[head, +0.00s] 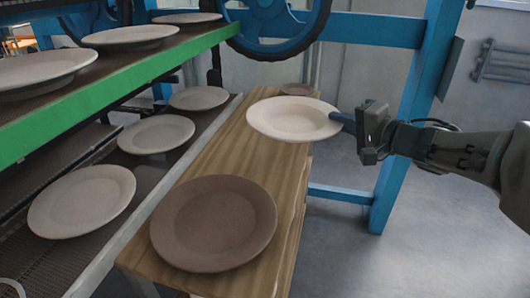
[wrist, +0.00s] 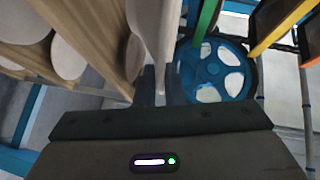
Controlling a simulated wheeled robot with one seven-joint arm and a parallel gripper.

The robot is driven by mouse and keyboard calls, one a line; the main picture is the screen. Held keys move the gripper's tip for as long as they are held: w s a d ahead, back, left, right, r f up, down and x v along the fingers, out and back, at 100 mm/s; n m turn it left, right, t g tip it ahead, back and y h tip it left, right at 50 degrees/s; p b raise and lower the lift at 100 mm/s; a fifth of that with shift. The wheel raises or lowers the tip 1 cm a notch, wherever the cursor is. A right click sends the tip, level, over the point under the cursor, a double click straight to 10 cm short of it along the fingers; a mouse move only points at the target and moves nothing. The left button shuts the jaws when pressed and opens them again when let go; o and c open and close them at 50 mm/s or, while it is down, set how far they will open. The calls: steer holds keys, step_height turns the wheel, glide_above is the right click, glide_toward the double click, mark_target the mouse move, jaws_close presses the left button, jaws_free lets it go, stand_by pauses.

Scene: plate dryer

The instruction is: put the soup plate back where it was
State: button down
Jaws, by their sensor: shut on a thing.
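A pale cream soup plate (head: 293,118) is held level above the far part of the wooden board in the head view. My gripper (head: 345,122) is shut on its right rim. In the wrist view the plate (wrist: 155,35) shows edge-on between my gripper's fingers (wrist: 161,85). The plate appears apart from the board below it. Which spot it came from cannot be told from these frames.
The wooden board (head: 190,168) holds a large brown plate (head: 213,223) in front and a small brown plate (head: 297,89) behind. At left, a green-edged rack (head: 120,88) carries several plates on two levels. A blue frame post (head: 405,120) stands behind my arm.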

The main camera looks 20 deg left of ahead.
steer(key=shift+w+a+f, duration=0.1)
steer(key=shift+w+a, duration=0.05)
steer(key=w+a+f+b, duration=0.1)
steer(key=a+f+b, duration=0.1)
steer(key=a, duration=0.1)
steer(key=w+a+f+b, duration=0.2)
steer(key=a, duration=0.2)
steer(key=w+a+f+b, duration=0.1)
steer(key=a+f+b, duration=0.1)
steer(key=a, duration=0.1)
steer(key=shift+w+a+f+b, duration=0.2)
steer(key=shift+w+f+b, duration=0.1)
steer(key=shift+f+b, duration=0.1)
step_height(320, 180, down, 4)
steer(key=b, duration=0.3)
steer(key=c, duration=1.5)
jaws_free()
steer(key=shift+f, duration=0.15)
